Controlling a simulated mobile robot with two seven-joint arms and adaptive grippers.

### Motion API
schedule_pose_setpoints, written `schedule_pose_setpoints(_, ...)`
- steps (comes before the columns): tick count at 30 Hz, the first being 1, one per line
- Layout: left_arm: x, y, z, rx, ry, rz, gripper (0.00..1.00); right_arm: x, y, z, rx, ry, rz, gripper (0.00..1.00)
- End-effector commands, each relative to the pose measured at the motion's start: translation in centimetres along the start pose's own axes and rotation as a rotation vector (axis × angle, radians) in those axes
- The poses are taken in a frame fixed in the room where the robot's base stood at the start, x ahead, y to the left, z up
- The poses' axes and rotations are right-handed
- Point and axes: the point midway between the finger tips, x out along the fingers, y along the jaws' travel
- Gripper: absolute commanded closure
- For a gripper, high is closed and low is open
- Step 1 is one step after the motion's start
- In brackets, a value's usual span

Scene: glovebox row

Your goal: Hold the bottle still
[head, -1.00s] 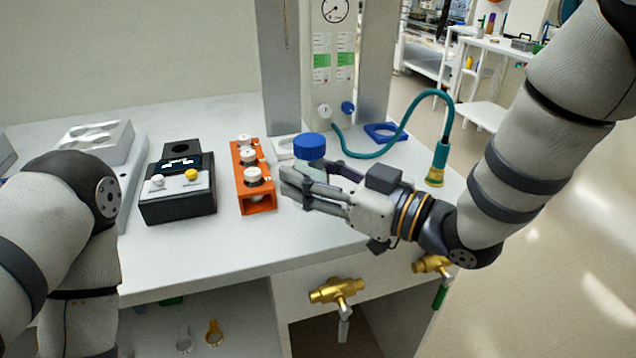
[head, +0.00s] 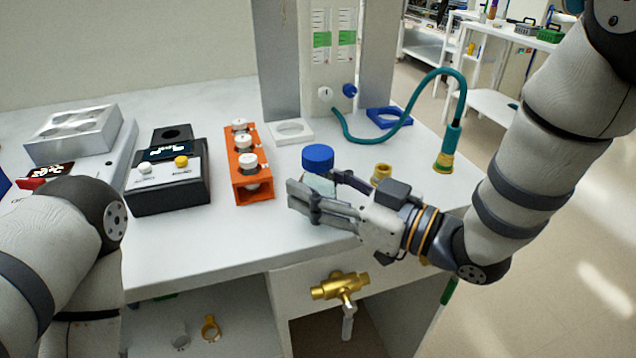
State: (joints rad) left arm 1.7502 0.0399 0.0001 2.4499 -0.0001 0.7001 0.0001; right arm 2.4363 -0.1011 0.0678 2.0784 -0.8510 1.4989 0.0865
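A bottle with a blue cap (head: 318,157) stands upright on the white bench. Its pale body (head: 314,182) shows only in part below the cap; the lower part is hidden by my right gripper. My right gripper (head: 322,193) lies low at the bottle, coming from the right. Its near finger crosses in front of the bottle and a darker finger shows behind and to the right. Whether the fingers press on the bottle is hidden. Of my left arm, only links show at the left edge; its gripper is out of view.
An orange rack (head: 252,190) with white-capped vials stands left of the bottle, beside a black device (head: 170,200). A brass fitting (head: 381,172) stands just behind my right gripper. A teal hose (head: 463,95) arches at the right. A brass valve (head: 338,287) juts from the bench front.

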Motion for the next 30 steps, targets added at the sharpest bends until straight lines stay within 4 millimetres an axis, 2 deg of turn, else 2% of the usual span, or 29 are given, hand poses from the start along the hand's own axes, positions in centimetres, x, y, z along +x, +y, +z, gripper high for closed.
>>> schedule_pose_setpoints(11,-0.1,0.0,0.0,0.0,0.002,0.0,0.43,0.0,0.0,-0.3,-0.002,0.002,0.0,0.36)
schedule_pose_setpoints(13,-0.1,0.0,-0.1,0.0,0.003,0.0,0.43,-0.6,0.1,-0.3,0.0,0.001,0.002,0.36)
schedule_pose_setpoints(17,-0.3,0.0,-0.2,0.0,0.01,0.0,0.43,-3.2,0.1,-0.4,0.002,0.002,0.003,0.36)
schedule_pose_setpoints(24,-0.7,0.0,-0.4,0.0,0.019,0.001,0.43,-8.9,0.0,-0.4,0.001,0.002,0.003,0.36)
schedule_pose_setpoints(30,-0.8,0.0,-0.5,0.0,0.023,0.001,0.43,-11.5,0.0,-0.3,0.0,0.002,0.001,0.36)
